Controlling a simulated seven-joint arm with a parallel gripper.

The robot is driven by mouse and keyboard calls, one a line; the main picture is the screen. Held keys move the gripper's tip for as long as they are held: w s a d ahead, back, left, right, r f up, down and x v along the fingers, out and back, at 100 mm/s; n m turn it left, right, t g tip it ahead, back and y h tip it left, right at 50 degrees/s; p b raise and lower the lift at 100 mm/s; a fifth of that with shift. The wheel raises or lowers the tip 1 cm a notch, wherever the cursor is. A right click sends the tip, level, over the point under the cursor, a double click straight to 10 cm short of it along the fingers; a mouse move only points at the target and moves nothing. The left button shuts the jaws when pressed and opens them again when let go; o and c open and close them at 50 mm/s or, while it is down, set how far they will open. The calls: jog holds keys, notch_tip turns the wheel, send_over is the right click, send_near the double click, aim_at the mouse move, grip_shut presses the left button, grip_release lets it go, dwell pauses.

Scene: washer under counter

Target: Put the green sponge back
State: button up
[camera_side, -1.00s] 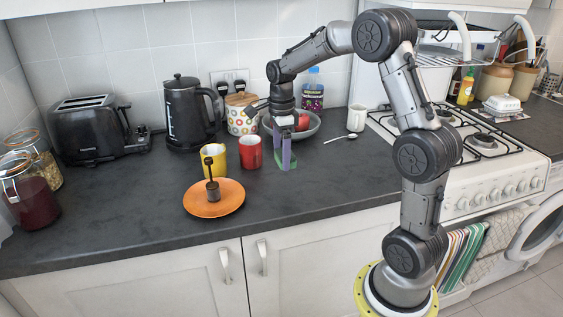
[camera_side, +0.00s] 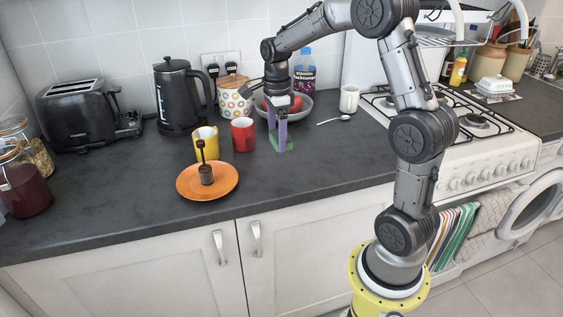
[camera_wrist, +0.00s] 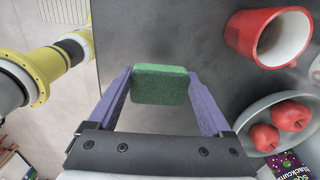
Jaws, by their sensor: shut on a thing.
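The green sponge (camera_side: 275,142) is low at the counter, right of the red mug and in front of the grey bowl. I cannot tell whether it touches the counter. In the wrist view the sponge (camera_wrist: 160,84) lies between my two purple fingers. My gripper (camera_side: 281,147) points down and is shut on the sponge; the wrist view also shows my gripper (camera_wrist: 161,84). In the side view the fingers hide part of the sponge.
Red mug (camera_side: 242,134) and yellow mug (camera_side: 205,144) stand left of my gripper. An orange plate (camera_side: 225,187) holds a dark upright object. The grey bowl (camera_side: 303,110) holds red apples. A spoon (camera_side: 333,120) and white mug (camera_side: 349,98) are right. Counter in front is clear.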

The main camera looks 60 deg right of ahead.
jog(key=s+a+r, duration=0.2)
jog(key=s, duration=0.6)
jog(key=s+a+r, duration=0.2)
jog(key=s+r, duration=0.1)
jog(key=s, duration=0.4)
send_over(296, 164)
jog(key=shift+m, duration=0.3)
jog(key=f, duration=0.8)
jog(key=shift+s+a+f, duration=0.2)
jog(key=shift+s+a, duration=0.1)
jog(key=shift+w+d+f, duration=0.1)
jog(key=shift+w+f, duration=0.1)
jog(key=shift+f, duration=0.8)
jog(key=shift+w+d+f, duration=0.1)
jog(key=shift+w+f, duration=0.05)
jog(key=shift+f, duration=0.8)
jog(key=shift+f, duration=0.15)
